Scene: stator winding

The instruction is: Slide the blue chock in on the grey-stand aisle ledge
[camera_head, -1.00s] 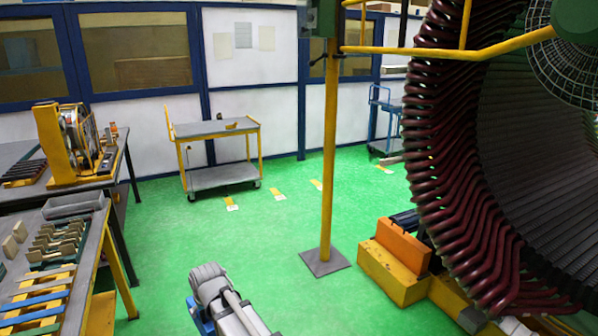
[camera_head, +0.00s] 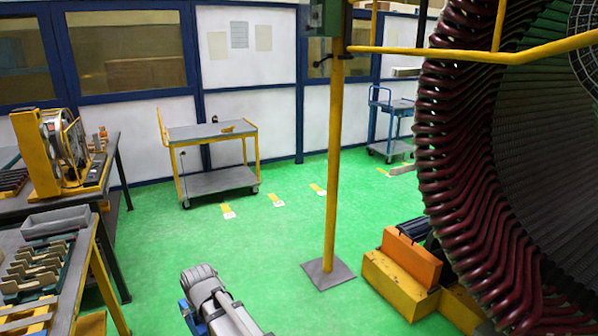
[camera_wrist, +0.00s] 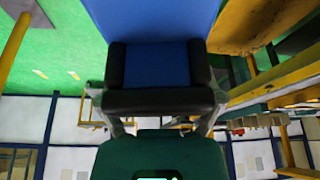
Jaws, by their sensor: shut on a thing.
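The blue chock (camera_wrist: 150,22) fills the top middle of the wrist view as a plain blue block, its far end cut off by the frame. My gripper (camera_wrist: 158,66) is shut on it, with black pads around its near part. In the head view, part of my arm (camera_head: 215,302) shows at the bottom edge, with a small blue patch at its left that I cannot clearly identify. I cannot tell which surface is the grey-stand aisle ledge. The large stator (camera_head: 465,190) with dark red coil ends stands at the right.
A yellow post (camera_head: 333,170) on a grey floor plate (camera_head: 328,275) stands mid-floor. An orange block (camera_head: 411,256) sits on a yellow base (camera_head: 398,287) beside the stator. Work tables (camera_head: 85,275) line the left. A yellow cart (camera_head: 212,132) stands behind. Green floor between is clear.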

